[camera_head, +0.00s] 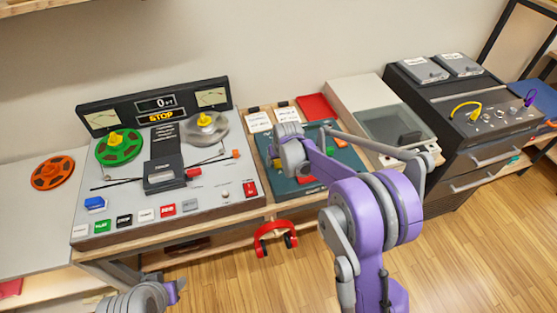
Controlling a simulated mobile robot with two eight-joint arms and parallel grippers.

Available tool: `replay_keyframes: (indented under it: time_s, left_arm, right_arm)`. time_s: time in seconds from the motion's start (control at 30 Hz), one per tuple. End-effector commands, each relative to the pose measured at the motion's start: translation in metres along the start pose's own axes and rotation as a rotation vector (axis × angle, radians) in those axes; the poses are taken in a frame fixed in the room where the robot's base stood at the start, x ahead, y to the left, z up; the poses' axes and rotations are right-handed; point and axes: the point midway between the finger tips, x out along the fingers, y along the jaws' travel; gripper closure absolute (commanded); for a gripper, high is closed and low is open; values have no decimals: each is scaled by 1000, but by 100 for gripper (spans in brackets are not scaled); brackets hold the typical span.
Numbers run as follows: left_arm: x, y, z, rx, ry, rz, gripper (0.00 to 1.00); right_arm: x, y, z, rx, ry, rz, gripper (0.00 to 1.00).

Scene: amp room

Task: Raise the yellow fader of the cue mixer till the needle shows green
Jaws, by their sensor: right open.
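The cue mixer (282,180) is a dark teal panel in the middle of the bench, right of the tape machine. Red and green parts show on it. My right gripper (281,158) is over its left part and is open. Its hand and forearm cover much of the panel. I cannot make out the yellow fader or the needle, and I cannot tell whether the gripper touches anything. My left gripper (172,289) is at the bottom edge, low in front of the bench, mostly cut off. Its jaws cannot be made out.
A tape machine (218,190) with green and grey reels stands left of the mixer. A lidded unit (353,92) stands to the right. Red headphones (275,236) hang at the bench front.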

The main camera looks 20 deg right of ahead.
Motion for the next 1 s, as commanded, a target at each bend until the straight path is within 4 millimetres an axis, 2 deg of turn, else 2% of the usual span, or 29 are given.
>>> replay_keyframes:
  time_s: [0.13, 0.5, 1.0]
  left_arm:
    - [0, 0, 0, 0, 0, 0, 50]
    - [0, 0, 0, 0, 0, 0, 50]
    - [0, 0, 0, 0, 0, 0, 50]
  right_arm:
    - [0, 0, 0, 0, 0, 0, 34]
    - [0, 0, 0, 0, 0, 0, 100]
    - [-1, 0, 0, 0, 0, 0, 100]
